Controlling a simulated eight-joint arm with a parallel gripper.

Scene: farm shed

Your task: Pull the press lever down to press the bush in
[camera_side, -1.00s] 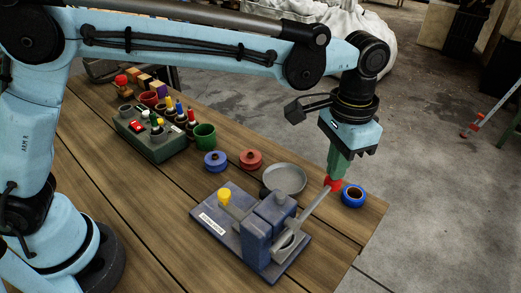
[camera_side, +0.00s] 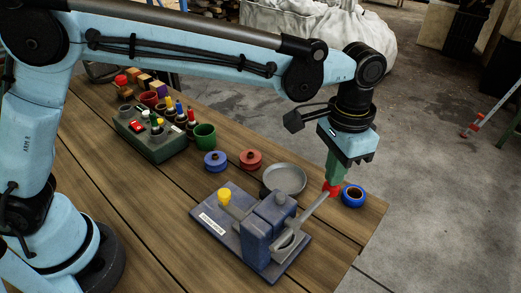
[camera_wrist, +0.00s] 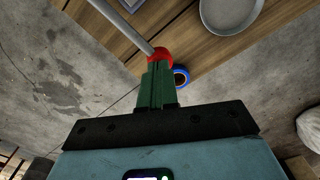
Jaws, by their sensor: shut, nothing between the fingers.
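The blue-grey press (camera_side: 257,238) stands on its base plate near the table's front right. Its grey lever (camera_side: 311,209) slants up to the right and ends in a red knob (camera_side: 331,190). My gripper (camera_side: 333,181) is shut, with its green fingers pointing down at the knob from above. In the wrist view the finger tips (camera_wrist: 158,68) meet the red knob (camera_wrist: 159,56), and the lever (camera_wrist: 120,25) runs off to the upper left. The fingers look to be touching the knob, not around it. The bush under the press ram cannot be made out.
A blue ring (camera_side: 353,195) lies just right of the knob. A grey round dish (camera_side: 284,180) sits behind the press. Blue (camera_side: 215,161) and red (camera_side: 251,159) spools and a green cup (camera_side: 204,137) stand farther back. The table's right edge is close to the ring.

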